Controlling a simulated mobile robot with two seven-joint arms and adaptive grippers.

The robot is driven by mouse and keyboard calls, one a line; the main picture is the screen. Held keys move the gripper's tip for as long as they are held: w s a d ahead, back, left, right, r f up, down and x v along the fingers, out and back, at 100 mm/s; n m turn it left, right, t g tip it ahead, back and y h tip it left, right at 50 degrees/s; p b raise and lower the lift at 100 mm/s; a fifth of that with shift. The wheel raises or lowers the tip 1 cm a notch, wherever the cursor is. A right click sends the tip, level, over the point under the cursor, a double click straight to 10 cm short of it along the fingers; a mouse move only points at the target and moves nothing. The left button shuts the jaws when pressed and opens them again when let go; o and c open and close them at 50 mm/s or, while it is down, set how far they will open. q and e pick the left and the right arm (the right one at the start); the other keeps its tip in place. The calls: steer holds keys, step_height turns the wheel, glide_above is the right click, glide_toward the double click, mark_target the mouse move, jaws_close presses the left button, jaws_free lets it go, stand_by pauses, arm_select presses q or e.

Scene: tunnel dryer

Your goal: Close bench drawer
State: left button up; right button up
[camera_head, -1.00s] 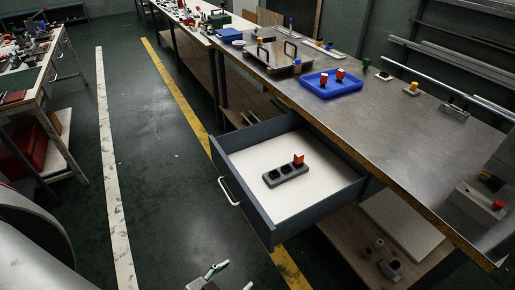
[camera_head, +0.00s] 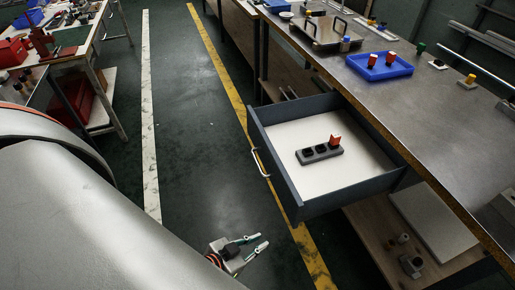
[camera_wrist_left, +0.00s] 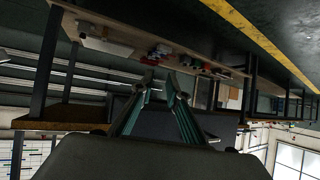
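The bench drawer (camera_head: 346,197) is pulled out from under the bench top (camera_head: 410,104). It has dark grey walls, a white bottom and a pale bar handle (camera_head: 260,163) on its front. A dark socket block (camera_head: 320,154) with a red piece lies inside. My left gripper (camera_head: 262,240) is over the floor in front of the drawer, below and left of its front corner, apart from it. In the left wrist view its two fingers (camera_wrist_left: 161,78) stand apart with nothing between them. My right gripper is not in view.
A blue tray (camera_head: 380,68) with red pieces and a metal tray (camera_head: 325,33) stand on the bench. The lower shelf (camera_head: 372,232) holds a board and small parts. A second table (camera_head: 92,60) stands at the left. The floor (camera_head: 205,150) between them is clear.

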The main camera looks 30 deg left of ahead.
arm_select(q)
steer(key=w+r+n+t, duration=0.1)
steer(key=w, duration=0.1)
steer(key=w+a+r+n+t+h, duration=0.1)
steer(key=r+n, duration=0.1)
steer(key=shift+w+a+n+b, duration=0.2)
steer(key=shift+w+n+b, duration=0.1)
steer(key=shift+w+b, duration=0.1)
jaws_close()
steer(key=w+a+r+n+t+y+b, duration=0.1)
steer(key=w+a+r+n+t+y, duration=0.25)
steer(key=a+n, duration=0.7)
steer(key=w+a+r+n+t+y+b, duration=0.1)
steer(key=w+a+r+n+y, duration=0.3)
steer(key=w+a+n, duration=0.6)
steer(key=m+h+b, duration=0.1)
glide_toward(251, 128)
steer(key=w+a, duration=0.3)
steer(key=w+d, duration=0.2)
steer(key=shift+w+f, duration=0.1)
steer(key=shift+w, duration=0.25)
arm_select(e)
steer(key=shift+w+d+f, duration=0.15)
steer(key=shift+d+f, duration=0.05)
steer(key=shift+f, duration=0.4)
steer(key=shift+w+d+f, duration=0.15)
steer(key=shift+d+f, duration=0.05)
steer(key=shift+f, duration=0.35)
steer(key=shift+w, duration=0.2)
